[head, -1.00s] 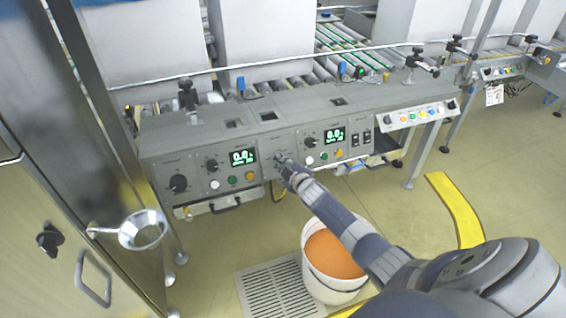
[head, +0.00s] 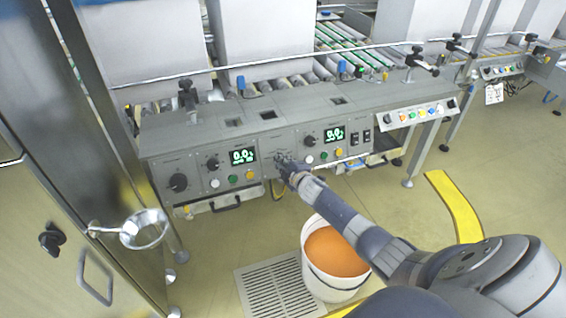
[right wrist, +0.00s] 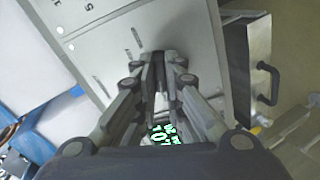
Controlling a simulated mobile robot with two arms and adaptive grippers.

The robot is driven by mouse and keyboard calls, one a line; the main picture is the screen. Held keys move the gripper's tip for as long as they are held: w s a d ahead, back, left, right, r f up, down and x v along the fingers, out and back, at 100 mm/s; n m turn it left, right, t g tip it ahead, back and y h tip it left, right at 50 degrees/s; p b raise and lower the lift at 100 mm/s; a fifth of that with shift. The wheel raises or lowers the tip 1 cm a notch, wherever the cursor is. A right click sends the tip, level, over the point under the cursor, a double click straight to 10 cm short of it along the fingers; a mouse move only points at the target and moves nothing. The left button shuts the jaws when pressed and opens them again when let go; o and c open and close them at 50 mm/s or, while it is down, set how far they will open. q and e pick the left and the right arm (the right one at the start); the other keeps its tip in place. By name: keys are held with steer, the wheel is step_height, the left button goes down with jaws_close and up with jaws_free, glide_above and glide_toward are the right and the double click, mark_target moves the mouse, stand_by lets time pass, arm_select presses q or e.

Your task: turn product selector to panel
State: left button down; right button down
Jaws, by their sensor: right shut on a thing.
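The grey control panel (head: 190,150) runs across the middle of the head view, with black knobs, green displays and coloured buttons. My right gripper (head: 281,161) is at the panel face, between the two green displays. In the right wrist view the gripper (right wrist: 158,62) has its fingers close together at the panel, shut on a small selector that the fingers hide. The selector's position cannot be read. Marks are printed on the panel plate (right wrist: 110,45) beside the fingers. My left gripper is not in view.
A white bucket of orange material (head: 335,255) stands on the floor below my right arm, next to a floor grate (head: 272,290). A steel cabinet with a funnel (head: 142,228) is at the left. Rollers and large pale boxes lie behind the panel.

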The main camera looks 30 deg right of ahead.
steer(key=shift+f, duration=0.1)
steer(key=c, duration=1.7)
jaws_free()
steer(key=shift+v, duration=6.05)
steer(key=shift+d, duration=0.1)
